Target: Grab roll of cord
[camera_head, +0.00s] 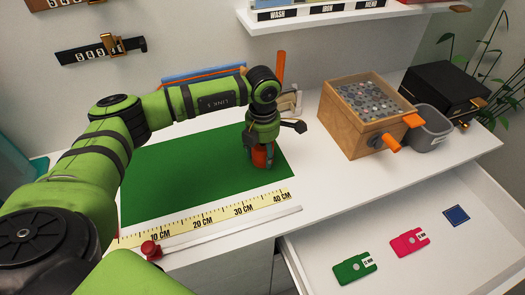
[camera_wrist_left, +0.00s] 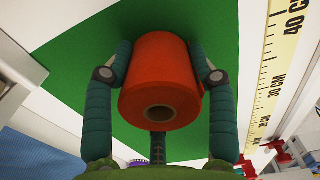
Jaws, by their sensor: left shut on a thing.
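The roll of cord (camera_wrist_left: 160,75) is orange-red with a hollow brown core. In the left wrist view it sits between the two fingers of my left gripper (camera_wrist_left: 160,78), which press on its sides. In the head view the roll (camera_head: 262,156) shows below my left gripper (camera_head: 262,150), over the right part of the green mat (camera_head: 185,165). I cannot tell whether it touches the mat. The fingers and wrist hide part of the roll. My right gripper is not in view.
A yellow ruler (camera_head: 215,216) lies along the mat's front edge. A wooden box of small grey pieces (camera_head: 355,130) with orange handles stands right, beside a grey bin (camera_head: 428,130) and a black box (camera_head: 445,88). The open drawer (camera_head: 310,262) holds green, pink and blue items.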

